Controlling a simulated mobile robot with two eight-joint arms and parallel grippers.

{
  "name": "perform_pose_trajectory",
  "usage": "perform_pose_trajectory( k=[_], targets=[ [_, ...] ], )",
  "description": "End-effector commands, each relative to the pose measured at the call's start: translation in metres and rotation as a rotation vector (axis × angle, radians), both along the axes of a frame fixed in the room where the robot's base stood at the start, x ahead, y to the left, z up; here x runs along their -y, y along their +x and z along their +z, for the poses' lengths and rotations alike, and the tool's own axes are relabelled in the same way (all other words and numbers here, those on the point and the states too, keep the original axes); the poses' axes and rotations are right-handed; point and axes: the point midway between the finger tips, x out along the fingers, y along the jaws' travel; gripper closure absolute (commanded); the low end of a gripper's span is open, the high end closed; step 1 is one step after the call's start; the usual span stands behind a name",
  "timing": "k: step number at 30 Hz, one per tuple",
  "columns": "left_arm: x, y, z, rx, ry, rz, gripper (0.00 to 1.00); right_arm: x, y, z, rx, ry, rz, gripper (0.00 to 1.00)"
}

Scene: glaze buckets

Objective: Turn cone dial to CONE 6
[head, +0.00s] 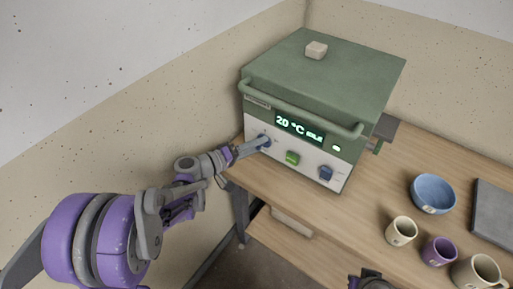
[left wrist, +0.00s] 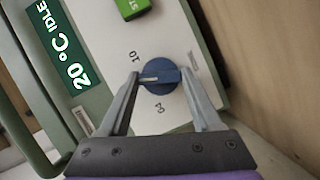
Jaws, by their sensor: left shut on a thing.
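The green kiln (head: 325,85) stands on the wooden bench with a light control panel. A blue round dial (left wrist: 160,86) sits at the panel's left end, with a pale pointer line aimed left in the left wrist view, towards a finger. The marks "10" and "04" show beside it; other marks near the fingers are hidden. My left gripper (head: 264,143) is shut on this dial, one finger on each side, as the left wrist view (left wrist: 163,80) shows. Part of my right arm or gripper (head: 371,280) shows at the bottom edge; its fingers cannot be made out.
The display (head: 299,129) reads 20 °C IDLE. A green button (head: 292,158) and a second blue knob (head: 326,173) are on the panel. A handle bar (head: 300,114) runs above them. A blue bowl (head: 433,192) and several cups (head: 401,231) stand at the right.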

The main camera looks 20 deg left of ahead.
Motion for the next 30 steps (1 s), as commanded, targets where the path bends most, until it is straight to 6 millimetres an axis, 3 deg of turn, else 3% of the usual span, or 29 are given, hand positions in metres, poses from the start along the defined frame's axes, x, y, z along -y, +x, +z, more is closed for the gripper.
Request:
perform_pose_trajectory(
  k=[12,30],
  targets=[
    [-0.001,0.000,-0.004,-0.097,-0.264,0.001,0.91,0.000,0.000,-0.020,-0.007,0.000,0.000,1.00],
    [-0.001,0.000,-0.003,-0.127,-0.347,0.001,0.91,0.000,0.001,-0.024,-0.008,0.000,0.000,1.00]
  ],
)
